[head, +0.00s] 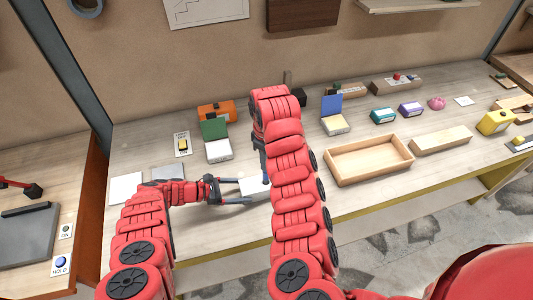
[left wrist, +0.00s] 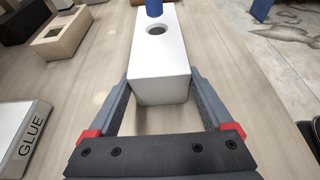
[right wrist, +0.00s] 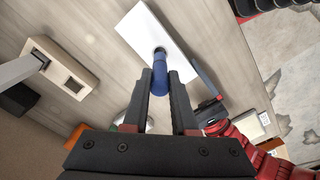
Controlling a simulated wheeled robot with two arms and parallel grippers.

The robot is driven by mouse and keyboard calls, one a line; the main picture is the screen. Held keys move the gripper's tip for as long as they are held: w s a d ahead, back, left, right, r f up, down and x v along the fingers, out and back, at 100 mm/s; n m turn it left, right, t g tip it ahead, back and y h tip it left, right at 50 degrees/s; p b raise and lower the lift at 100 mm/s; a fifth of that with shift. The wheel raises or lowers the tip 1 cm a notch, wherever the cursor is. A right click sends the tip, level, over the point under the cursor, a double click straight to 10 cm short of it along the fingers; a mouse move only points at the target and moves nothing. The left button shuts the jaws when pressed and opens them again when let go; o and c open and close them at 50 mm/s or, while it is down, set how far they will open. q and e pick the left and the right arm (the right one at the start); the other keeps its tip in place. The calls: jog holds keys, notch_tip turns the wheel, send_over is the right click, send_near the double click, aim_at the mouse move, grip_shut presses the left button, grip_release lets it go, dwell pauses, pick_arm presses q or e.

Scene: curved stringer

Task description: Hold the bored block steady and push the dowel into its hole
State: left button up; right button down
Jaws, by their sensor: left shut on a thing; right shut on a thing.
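The bored block (left wrist: 160,70) is white with a round hole (left wrist: 157,30) in its top face. It lies between the fingers of my left gripper (left wrist: 160,78), which is shut on it. In the head view the block (head: 252,187) shows partly, behind my right arm. The blue dowel (right wrist: 160,77) is held upright in my right gripper (right wrist: 162,80), which is shut on it. The dowel's lower end is right by the hole; in the left wrist view the dowel (left wrist: 154,8) shows just beyond and above it. Whether it has entered is unclear.
A shallow wooden tray (head: 345,173) and a wooden bar (head: 441,139) stand to the right on the bench. A box marked GLUE (left wrist: 22,140) is beside my left gripper. Several small items line the back. The bench front edge is close.

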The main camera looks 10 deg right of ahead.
aim_at(266, 172)
jog(key=shift+f, duration=0.35)
jog(key=shift+f, duration=2.75)
dwell(1.0)
jog(key=c, duration=0.6)
grip_release()
jog(key=shift+c, duration=0.2)
notch_tip(266, 172, up, 11)
jog(key=shift+a+f, duration=0.1)
jog(key=shift+f, duration=0.1)
jog(key=shift+r, duration=0.65)
pick_arm(q)
jog(key=o, duration=1.5)
